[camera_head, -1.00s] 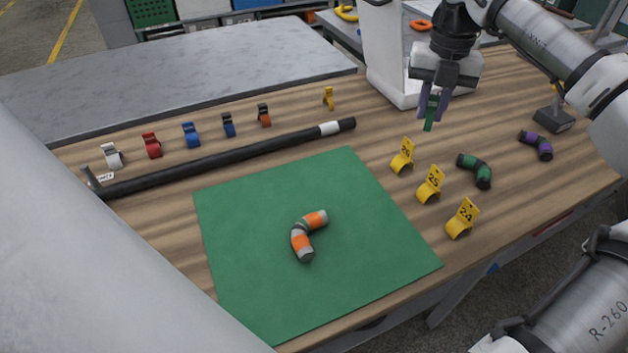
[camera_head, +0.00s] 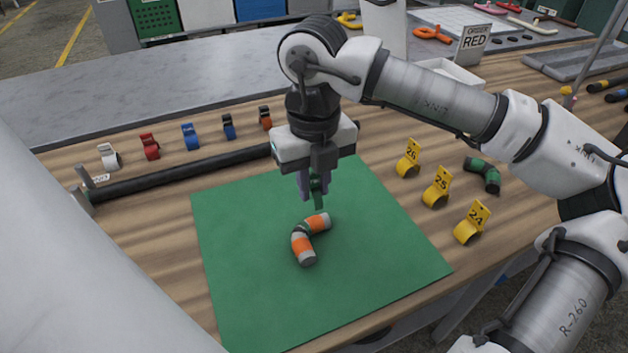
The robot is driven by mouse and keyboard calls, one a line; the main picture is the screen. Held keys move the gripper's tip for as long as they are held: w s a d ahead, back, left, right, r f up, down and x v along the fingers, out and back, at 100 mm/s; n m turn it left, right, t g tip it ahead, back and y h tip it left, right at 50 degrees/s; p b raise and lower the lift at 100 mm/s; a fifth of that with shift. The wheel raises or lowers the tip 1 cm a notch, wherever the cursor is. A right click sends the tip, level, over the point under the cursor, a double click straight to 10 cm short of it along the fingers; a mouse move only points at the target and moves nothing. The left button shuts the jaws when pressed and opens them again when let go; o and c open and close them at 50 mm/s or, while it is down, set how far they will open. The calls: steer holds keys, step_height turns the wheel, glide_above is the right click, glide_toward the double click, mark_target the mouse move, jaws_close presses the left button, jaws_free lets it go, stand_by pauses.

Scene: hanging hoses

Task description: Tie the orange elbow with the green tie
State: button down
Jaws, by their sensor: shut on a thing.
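The orange elbow (camera_head: 303,245), a short bent hose piece with orange bands and grey ends, lies on the green mat (camera_head: 380,250). My gripper (camera_head: 315,188) points down just above and behind its upper end, with its purple fingers shut on the green tie (camera_head: 318,198). The tie hangs as a narrow green strip below the fingers. A dark green patch shows at the elbow's bend. I cannot tell if the tie touches or goes around the elbow.
A long black hose (camera_head: 180,178) lies behind the mat, with several coloured clips behind it. Numbered yellow markers, including marker 25 (camera_head: 437,190), stand right of the mat. A green-banded elbow (camera_head: 483,174) lies beyond them. The front of the mat is clear.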

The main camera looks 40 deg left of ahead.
mark_target(313, 226)
steer(key=shift+d+b, duration=0.1)
steer(key=shift+b, duration=0.2)
steer(key=shift+f+b, duration=1.75)
steer(key=shift+f, duration=0.2)
steer(key=shift+f+b, duration=0.15)
steer(key=shift+b, duration=0.2)
steer(key=shift+f+b, duration=0.95)
steer(key=shift+f, duration=0.1)
steer(key=shift+s+d+f+b, duration=0.1)
steer(key=shift+s+f+b, duration=0.15)
steer(key=shift+f+b, duration=0.45)
steer(key=shift+s+d+f+b, duration=0.1)
steer(key=shift+s+f+b, duration=0.1)
steer(key=shift+f+b, duration=0.5)
stand_by(0.8)
steer(key=c, duration=1.4)
jaws_free()
steer(key=shift+o, duration=0.8)
steer(key=r+p, duration=0.1)
steer(key=r, duration=0.7)
steer(key=r+p, duration=0.1)
steer(key=r, duration=0.7)
steer(key=shift+w+d+r, duration=0.1)
steer(key=shift+w+r, duration=0.1)
